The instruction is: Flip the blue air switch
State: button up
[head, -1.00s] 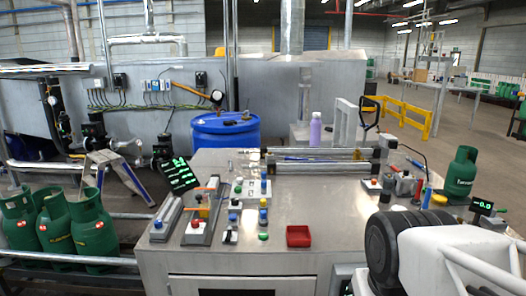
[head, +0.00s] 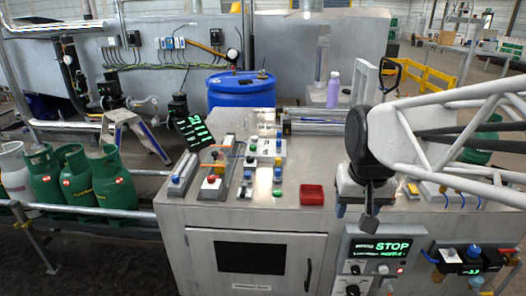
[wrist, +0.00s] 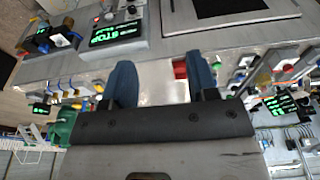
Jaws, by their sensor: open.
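A blue fitting (head: 474,251) sits on a black box with a green readout, low on the right of the cabinet front. Blue parts (wrist: 64,38) also show at the upper left of the wrist view. Small blue knobs (head: 250,160) stand among the controls on the table; I cannot tell for certain which blue part is the air switch. My gripper (head: 358,212) hangs over the front right edge of the table, left of and above the black box. In the wrist view my gripper (wrist: 162,82) has its two blue fingers apart with nothing between them.
A red tray (head: 312,194) lies on the table left of my gripper. A control panel (head: 378,250) with a green STOP display is below it. A blue drum (head: 240,90) and a purple bottle (head: 333,90) stand behind. Green gas cylinders (head: 78,177) line the left.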

jog(key=w+a, duration=0.5)
jog(key=w, duration=0.8)
jog(key=g, duration=0.2)
send_over(247, 174)
jog(key=f, duration=1)
jog(key=shift+s+d, duration=0.15)
jog(key=shift+d, duration=0.15)
jog(key=shift+w+a+f, duration=0.1)
jog(key=shift+w+a, duration=0.1)
jog(key=shift+a, duration=0.05)
jog(key=shift+f, duration=0.15)
jog(key=shift+f, duration=3.8)
